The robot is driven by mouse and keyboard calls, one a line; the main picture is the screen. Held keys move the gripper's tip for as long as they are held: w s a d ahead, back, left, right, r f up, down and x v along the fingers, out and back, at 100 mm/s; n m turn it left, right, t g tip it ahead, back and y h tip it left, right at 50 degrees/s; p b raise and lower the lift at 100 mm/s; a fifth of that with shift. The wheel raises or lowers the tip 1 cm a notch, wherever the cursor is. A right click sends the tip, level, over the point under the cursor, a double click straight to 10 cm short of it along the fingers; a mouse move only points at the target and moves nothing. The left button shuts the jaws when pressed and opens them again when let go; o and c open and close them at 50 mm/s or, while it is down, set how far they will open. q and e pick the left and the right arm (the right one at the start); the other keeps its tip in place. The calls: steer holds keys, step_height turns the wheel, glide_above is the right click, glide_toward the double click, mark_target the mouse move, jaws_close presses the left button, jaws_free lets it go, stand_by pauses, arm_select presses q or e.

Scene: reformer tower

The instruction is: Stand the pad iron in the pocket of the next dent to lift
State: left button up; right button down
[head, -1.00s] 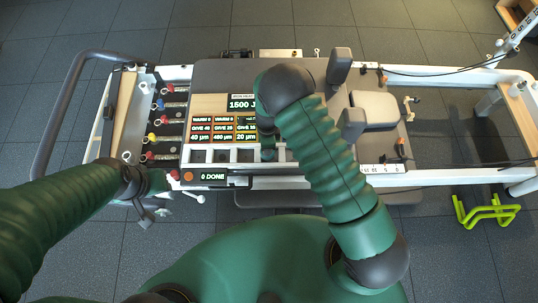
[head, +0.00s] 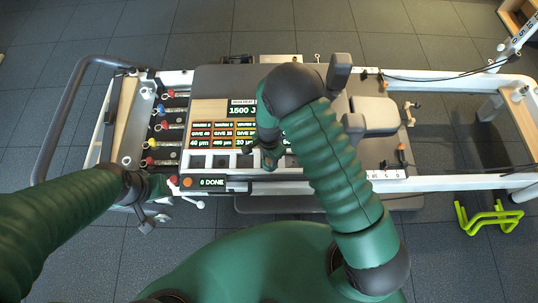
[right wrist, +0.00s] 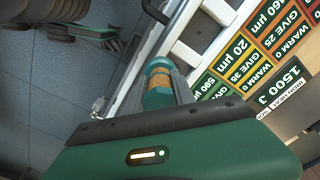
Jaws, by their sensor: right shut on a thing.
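The pad iron appears in the right wrist view as a teal round piece with an orange-brown band (right wrist: 158,85). My right gripper (head: 268,158) is shut on it, over the right part of the pocket row. The row of dark, white-edged pockets (head: 211,161) lies below the dent cards (head: 212,131), which read 40, 460 and 20 µm with GIVE 40, 25 and 35, all WARM 0. My right arm hides the cards and pockets further right. I cannot tell whether the iron touches a pocket. My left gripper (head: 143,205) is by the left end; its jaws are unclear.
A sign (head: 242,109) reads 1500 J. A counter (head: 212,182) reads 0 DONE. Several coloured knobs (head: 160,126) line the left end of the reformer. Grey shoulder blocks (head: 373,113) stand right of the board. A yellow-green stand (head: 488,217) is on the floor.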

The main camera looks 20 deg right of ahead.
steer(key=shift+w+d+f, duration=0.1)
steer(key=shift+w, duration=1.1)
steer(key=f, duration=0.1)
steer(key=f+b, duration=0.1)
steer(key=f, duration=0.1)
steer(key=shift+w+d+f, duration=0.1)
steer(key=shift+w+d, duration=0.05)
steer(key=shift+w, duration=0.25)
steer(key=shift+f, duration=0.25)
steer(key=shift+d, duration=0.1)
steer(key=shift+f+b, duration=0.15)
steer(key=shift+b, duration=0.2)
steer(key=shift+f, duration=0.1)
steer(key=c, duration=1.1)
jaws_free()
steer(key=shift+o, duration=0.2)
